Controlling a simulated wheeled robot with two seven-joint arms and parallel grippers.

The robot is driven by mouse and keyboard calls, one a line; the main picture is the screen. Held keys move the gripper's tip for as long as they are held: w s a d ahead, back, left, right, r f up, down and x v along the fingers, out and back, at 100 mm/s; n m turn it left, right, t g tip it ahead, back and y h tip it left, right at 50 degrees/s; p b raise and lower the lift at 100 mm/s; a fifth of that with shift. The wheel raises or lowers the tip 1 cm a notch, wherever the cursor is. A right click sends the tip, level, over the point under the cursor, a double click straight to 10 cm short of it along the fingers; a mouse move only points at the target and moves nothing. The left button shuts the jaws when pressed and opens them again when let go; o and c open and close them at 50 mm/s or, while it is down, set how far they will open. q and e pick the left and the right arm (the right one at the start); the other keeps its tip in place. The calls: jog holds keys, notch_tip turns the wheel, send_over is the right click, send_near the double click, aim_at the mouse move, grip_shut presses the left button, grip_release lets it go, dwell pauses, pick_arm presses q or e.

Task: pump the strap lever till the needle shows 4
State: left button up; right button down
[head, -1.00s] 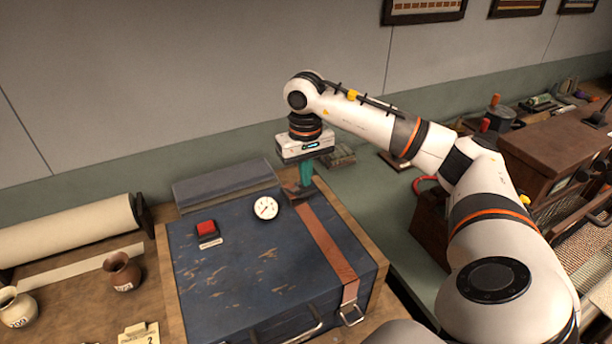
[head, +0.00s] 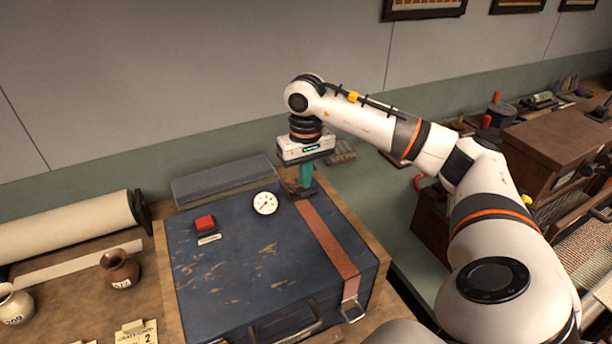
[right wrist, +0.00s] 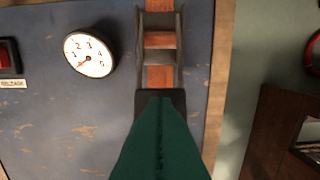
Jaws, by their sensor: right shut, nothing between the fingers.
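A blue case (head: 215,275) with a brown strap (head: 325,240) lies on the wooden table. The dark metal strap lever (head: 303,193) is at the strap's far end; it also shows in the right wrist view (right wrist: 142,45) as a frame around the strap. The round white gauge (head: 265,203) is left of it. In the right wrist view, the gauge (right wrist: 100,66) has its needle pointing lower left, below the 1. My right gripper (head: 305,186) is shut and empty, its teal fingers pointing down at the lever. Whether they touch is unclear. My left gripper is out of view.
A red switch (head: 205,222) sits on the case, left of the gauge. Small jugs (head: 120,269) and a paper roll (head: 70,225) are at the left. A grey box (head: 225,180) is behind the case. A wooden cabinet (head: 560,135) stands at the right.

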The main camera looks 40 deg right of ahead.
jog(key=shift+s+f+b, duration=0.2)
jog(key=shift+f+b, duration=1)
jog(key=shift+f, duration=0.4)
jog(key=shift+r, duration=0.1)
notch_tip(320, 180, up, 9)
jog(key=p, duration=0.6)
jog(key=shift+a, duration=0.1)
